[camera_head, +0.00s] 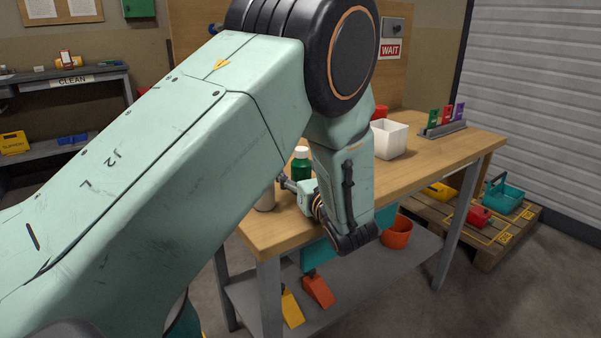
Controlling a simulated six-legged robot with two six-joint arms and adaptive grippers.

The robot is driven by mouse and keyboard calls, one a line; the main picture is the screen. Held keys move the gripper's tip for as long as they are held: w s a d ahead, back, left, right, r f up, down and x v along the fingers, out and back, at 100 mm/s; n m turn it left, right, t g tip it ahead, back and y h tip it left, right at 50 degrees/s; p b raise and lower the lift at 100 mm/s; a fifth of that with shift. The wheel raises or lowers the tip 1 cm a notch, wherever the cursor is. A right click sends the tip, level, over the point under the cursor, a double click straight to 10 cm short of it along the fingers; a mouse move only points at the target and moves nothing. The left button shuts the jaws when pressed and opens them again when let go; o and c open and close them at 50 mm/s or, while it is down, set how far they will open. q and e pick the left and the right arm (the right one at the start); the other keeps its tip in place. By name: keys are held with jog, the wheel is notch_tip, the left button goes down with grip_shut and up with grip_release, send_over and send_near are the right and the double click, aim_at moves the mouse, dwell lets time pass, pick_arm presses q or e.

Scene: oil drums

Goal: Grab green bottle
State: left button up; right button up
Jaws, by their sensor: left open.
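The green bottle (301,167) with a white cap stands upright on the wooden workbench (440,158), in the middle of the view. Its lower part is hidden behind my left wrist. My left arm comes in from the left and crosses much of the view. My left gripper (287,183) is open, just in front of and to the left of the bottle. It is small and partly covered by my arm, and I cannot tell whether it touches the bottle. My right gripper does not show.
A pale container (266,199) stands left of the bottle, partly hidden by my arm. A white bin (388,138) and a rack (443,129) with coloured items stand farther right. An orange bucket (397,232) is on the lower shelf.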

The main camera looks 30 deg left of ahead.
aim_at(301, 148)
pick_arm(q)
jog(key=shift+d+r, duration=0.15)
jog(key=shift+d, duration=0.15)
jog(key=shift+c, duration=1.1)
jog(key=shift+a, duration=0.2)
jog(key=shift+c, duration=1.3)
jog(key=shift+d, duration=0.2)
jog(key=c, duration=0.5)
jog(key=shift+a, duration=0.15)
jog(key=c, duration=0.4)
jog(key=shift+o, duration=0.2)
jog(key=shift+r, duration=0.2)
notch_tip(301, 148, up, 9)
jog(key=p, duration=0.3)
jog(key=shift+r, duration=0.2)
